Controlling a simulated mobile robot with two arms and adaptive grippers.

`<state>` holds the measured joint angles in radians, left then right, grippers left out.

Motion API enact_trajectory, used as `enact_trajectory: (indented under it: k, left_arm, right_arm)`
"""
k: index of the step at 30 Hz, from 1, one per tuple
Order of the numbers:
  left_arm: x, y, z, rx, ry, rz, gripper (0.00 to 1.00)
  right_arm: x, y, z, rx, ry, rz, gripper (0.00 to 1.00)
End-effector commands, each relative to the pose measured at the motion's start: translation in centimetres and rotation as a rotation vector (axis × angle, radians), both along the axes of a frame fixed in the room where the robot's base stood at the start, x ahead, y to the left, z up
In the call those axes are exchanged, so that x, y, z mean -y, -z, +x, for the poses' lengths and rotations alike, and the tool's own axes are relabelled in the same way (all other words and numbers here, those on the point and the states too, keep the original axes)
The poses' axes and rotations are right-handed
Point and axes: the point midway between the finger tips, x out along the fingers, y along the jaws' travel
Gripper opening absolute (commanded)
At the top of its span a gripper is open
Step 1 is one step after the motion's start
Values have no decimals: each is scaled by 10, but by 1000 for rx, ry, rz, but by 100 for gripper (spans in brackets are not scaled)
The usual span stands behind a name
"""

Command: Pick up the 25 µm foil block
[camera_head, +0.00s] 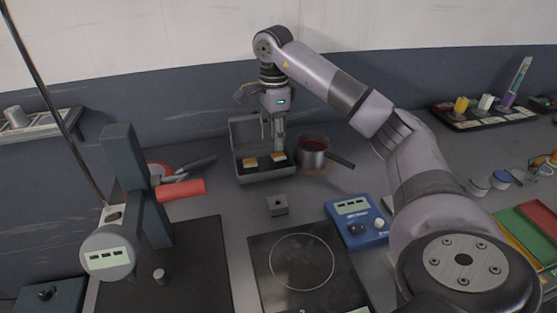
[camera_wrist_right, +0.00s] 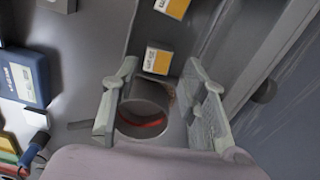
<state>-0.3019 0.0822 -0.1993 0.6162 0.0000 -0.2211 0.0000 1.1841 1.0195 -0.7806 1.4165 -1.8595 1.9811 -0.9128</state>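Two small orange-and-white blocks lie in an open grey case: a left block (camera_head: 250,162) and a right block (camera_head: 278,157). Their labels are too small to read, so I cannot tell which is the 25 µm foil block. My right gripper (camera_head: 274,138) hangs above the case's right part. In the wrist view it is open, and the nearer block (camera_wrist_right: 157,60) shows between its fingertips (camera_wrist_right: 160,72). The other block (camera_wrist_right: 172,7) is at the top edge. Nothing is held. My left gripper is not in view.
A pot (camera_head: 312,150) with red contents stands right beside the case (camera_head: 268,176). A small grey block (camera_head: 277,205), a blue device (camera_head: 357,222) and a black hotplate (camera_head: 268,268) are in front. A gauge stand (camera_head: 130,185) rises at left.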

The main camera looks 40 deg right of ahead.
Motion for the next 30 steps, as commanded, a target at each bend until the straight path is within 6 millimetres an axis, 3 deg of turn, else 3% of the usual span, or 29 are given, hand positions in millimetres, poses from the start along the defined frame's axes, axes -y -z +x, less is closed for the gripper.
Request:
enact_trajectory:
  k: [8, 18, 26, 30]
  left_arm:
    - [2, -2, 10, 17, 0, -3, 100]
    - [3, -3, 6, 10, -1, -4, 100]
    - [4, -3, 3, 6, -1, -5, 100]
    - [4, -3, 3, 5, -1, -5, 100]
  right_arm:
    - [0, 20, 0, 1, 1, 0, 40]
    - [0, 67, -1, 1, 1, 0, 40]
    - [0, 69, 0, 3, 1, 0, 40]
    - [0, 69, 0, 2, 1, 0, 31]
